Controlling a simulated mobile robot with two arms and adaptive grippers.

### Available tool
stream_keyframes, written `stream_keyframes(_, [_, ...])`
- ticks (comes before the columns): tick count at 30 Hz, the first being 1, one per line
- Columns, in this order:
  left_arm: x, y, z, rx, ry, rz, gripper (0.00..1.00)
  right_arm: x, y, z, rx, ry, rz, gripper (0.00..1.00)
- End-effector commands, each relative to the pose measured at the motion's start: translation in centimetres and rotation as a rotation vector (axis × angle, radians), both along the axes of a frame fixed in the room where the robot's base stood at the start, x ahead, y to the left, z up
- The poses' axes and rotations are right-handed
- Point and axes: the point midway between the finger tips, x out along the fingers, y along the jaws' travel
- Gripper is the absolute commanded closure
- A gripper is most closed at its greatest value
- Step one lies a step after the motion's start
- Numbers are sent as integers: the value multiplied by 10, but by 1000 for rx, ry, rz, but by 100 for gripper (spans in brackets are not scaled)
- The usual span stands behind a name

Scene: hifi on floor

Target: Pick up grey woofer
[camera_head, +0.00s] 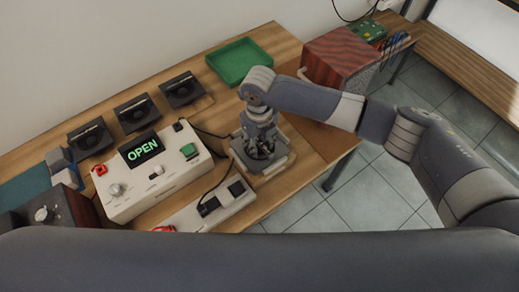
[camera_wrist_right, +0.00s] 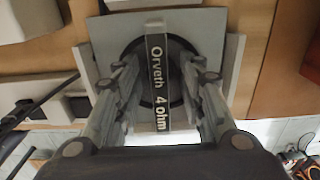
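The grey woofer (camera_wrist_right: 210,30) fills the upper middle of the right wrist view. It has a square grey plate, a dark round cone and a dark bar across it reading "Orveth 4 ohm". In the head view it lies on the wooden table near the front right edge, mostly hidden under my right gripper (camera_head: 262,150). In the right wrist view my right gripper (camera_wrist_right: 160,80) points down at it, its fingers apart on either side of the bar with visible gaps. My left gripper is not in view.
A white console (camera_head: 150,180) showing "OPEN" stands left of the woofer, with a white switch box (camera_head: 222,206) in front. Black speaker units (camera_head: 180,90) line the back. A green tray (camera_head: 238,62) is behind the gripper, and a reddish wooden box (camera_head: 340,55) stands back right.

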Motion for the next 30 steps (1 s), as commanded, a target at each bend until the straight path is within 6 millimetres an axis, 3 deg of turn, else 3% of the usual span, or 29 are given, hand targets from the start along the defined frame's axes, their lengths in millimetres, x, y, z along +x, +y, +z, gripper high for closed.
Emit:
stream_keyframes(3, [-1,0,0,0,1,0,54,0,0,0,0,0,0,63])
stream_keyframes(8, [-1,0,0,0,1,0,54,0,0,0,0,0,0,100])
stream_keyframes(23, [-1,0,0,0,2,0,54,1,1,9,4,-3,1,100])
stream_keyframes(30, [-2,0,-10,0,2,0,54,2,1,50,5,-6,2,100])
